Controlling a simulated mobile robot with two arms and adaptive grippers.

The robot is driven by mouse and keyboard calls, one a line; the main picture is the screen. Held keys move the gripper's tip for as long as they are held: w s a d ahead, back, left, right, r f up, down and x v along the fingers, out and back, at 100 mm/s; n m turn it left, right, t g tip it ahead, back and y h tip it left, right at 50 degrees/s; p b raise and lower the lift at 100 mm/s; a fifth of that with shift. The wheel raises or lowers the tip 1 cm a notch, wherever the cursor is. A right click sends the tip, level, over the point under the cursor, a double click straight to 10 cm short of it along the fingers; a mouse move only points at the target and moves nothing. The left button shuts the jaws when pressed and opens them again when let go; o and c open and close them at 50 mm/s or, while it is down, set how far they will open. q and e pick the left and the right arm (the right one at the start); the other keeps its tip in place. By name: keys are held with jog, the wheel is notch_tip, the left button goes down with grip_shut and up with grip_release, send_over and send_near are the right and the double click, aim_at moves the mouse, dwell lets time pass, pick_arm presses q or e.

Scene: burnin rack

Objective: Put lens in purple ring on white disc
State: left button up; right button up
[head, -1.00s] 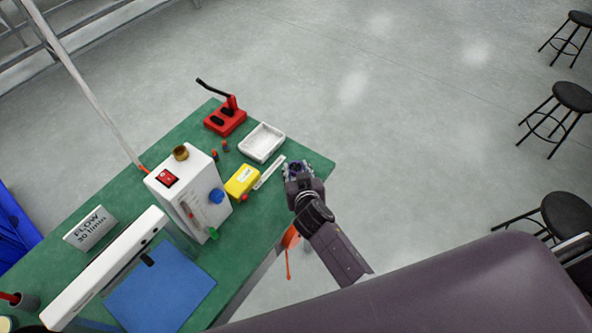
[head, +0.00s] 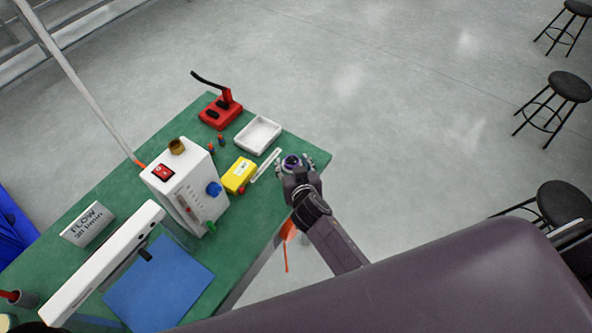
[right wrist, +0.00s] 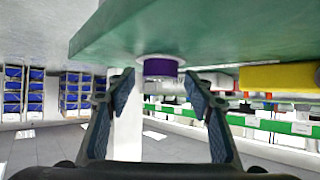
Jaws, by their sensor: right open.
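The lens in its purple ring (right wrist: 160,67) stands at the table edge in the right wrist view, where the table appears at the top. A thin pale band (right wrist: 160,57) lies between the purple and the green top; I cannot tell whether it is the white disc. My right gripper (right wrist: 160,85) is open, one finger on each side of the purple ring, with gaps on both sides. In the head view the right gripper (head: 294,166) is over the table's right corner, with a bit of the purple ring (head: 291,161) showing between its fingers. My left gripper is not in view.
Near the gripper on the green table (head: 262,215) are a white strip (head: 266,165), a yellow box (head: 238,176) and a white tray (head: 258,135). A red device (head: 221,111) and a white flow unit (head: 184,185) stand farther left. Open floor lies beyond the corner.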

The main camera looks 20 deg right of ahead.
jog(key=b+v, duration=0.1)
jog(key=v, duration=1)
jog(key=shift+s+r, duration=0.15)
jog(key=shift+s, duration=0.15)
jog(key=s+d+n+g+y, duration=0.1)
jog(key=s+d+n+g, duration=0.2)
jog(key=s, duration=0.7)
jog(key=s+d+g+y, duration=0.15)
jog(key=s+g, duration=0.35)
jog(key=s, duration=0.5)
jog(key=s+f+g+b, duration=0.2)
jog(key=s+f, duration=0.1)
jog(key=f, duration=2.8)
jog(key=s+d+f+b, duration=0.1)
jog(key=s+d+f, duration=0.1)
jog(key=s+f, duration=0.5)
jog(key=s+d+f+g+h, duration=0.1)
jog(key=s+f, duration=0.7)
jog(key=s, duration=0.1)
jog(key=shift+s+d+f+n+b, duration=0.35)
jog(key=shift+n, duration=0.05)
